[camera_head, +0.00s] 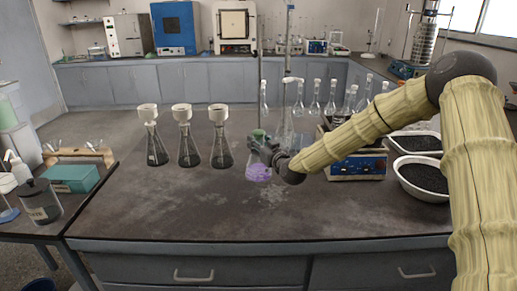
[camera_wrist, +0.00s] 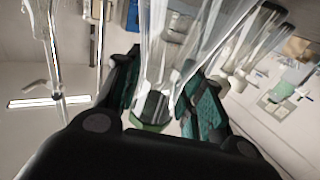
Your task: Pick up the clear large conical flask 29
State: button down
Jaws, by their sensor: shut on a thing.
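My gripper (camera_head: 263,149) is shut on a clear glass vessel that looks like the conical flask, above the middle of the bench. The flask's lower part (camera_head: 258,173) shows purple below my gripper in the head view, and a green part shows above the jaws. In the wrist view the clear glass (camera_wrist: 160,60) stands between the two teal-padded fingers of my gripper (camera_wrist: 162,92), with a green end low between them. The fingers hide part of the glass. I cannot tell whether its base touches the bench.
Several conical flasks with white funnels (camera_head: 189,148) stand to the left. A stand with a tall rod and clear glassware (camera_head: 314,101) are close behind my gripper. A blue device (camera_head: 357,166) and bowls of black grains (camera_head: 424,179) are at right. The front bench is clear.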

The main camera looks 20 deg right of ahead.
aim_at(261, 136)
jog(key=shift+r, duration=0.2)
jog(key=shift+r, duration=1.4)
jog(key=shift+s+r+b, duration=0.15)
jog(key=shift+r+b, duration=0.05)
jog(key=shift+b, duration=0.1)
jog(key=shift+s+a+r+b, duration=0.55)
jog(key=shift+s+a+r, duration=0.1)
jog(key=shift+s, duration=6.85)
jog(key=r+p, duration=0.2)
jog(key=r, duration=0.1)
jog(key=r+p, duration=0.1)
jog(key=r, duration=0.1)
jog(key=shift+s, duration=0.3)
jog(key=shift+w, duration=0.1)
